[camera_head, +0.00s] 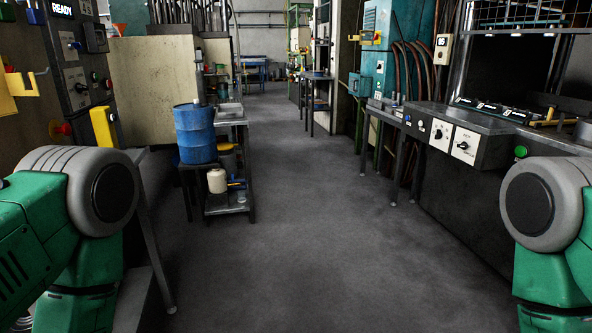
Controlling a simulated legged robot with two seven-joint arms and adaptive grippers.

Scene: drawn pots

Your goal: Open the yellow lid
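No pot with a yellow lid can be made out for certain. A yellow block-shaped part (103,126) is fixed low on the dark control cabinet at the left. Another yellow piece (20,84) sticks out at the far left edge, partly cut off by the frame. A small yellow-topped container (227,157) stands on the cart behind the blue drum, too small to tell more. My green and grey arms show at the lower left and lower right. Both grippers are outside the frame.
A blue drum (195,133) stands on a low metal cart (240,205) left of centre, with a white canister (217,181) on the lower shelf. A dark machine bench (475,125) lines the right. The grey floor (305,200) between is clear toward the back.

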